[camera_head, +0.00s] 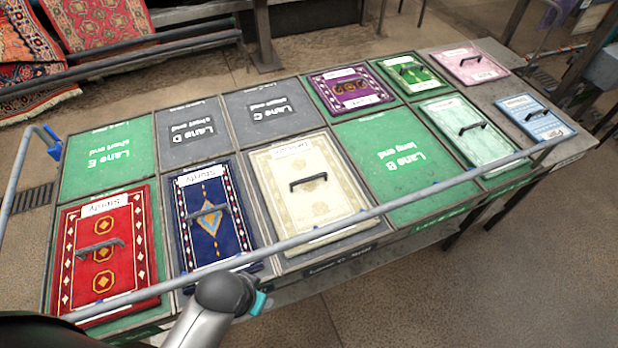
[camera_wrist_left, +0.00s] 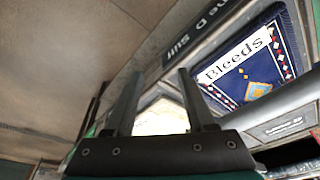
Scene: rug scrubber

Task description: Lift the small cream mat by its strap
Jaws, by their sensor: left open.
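The cream mat (camera_head: 337,211) lies flat in a grey-bordered bay in the front row of the bench. It has a white label along its far edge and a dark raised strap (camera_head: 295,186) across its middle. My left gripper (camera_wrist_left: 158,90) shows in the left wrist view, its two fingers apart with nothing seen held. A bright pale patch lies beyond the fingers; I cannot tell what it is. In the head view, part of my arm (camera_head: 222,293) is at the bottom, in front of the bench; no gripper fingers show there. My right gripper is not in view.
A red mat (camera_head: 125,262) and a blue mat (camera_head: 215,247) lie left of the cream one. Green lane B (camera_head: 385,150) to its right is bare. A long grey rail (camera_head: 410,200) runs across the bench front. Several other strapped mats lie at the back and right.

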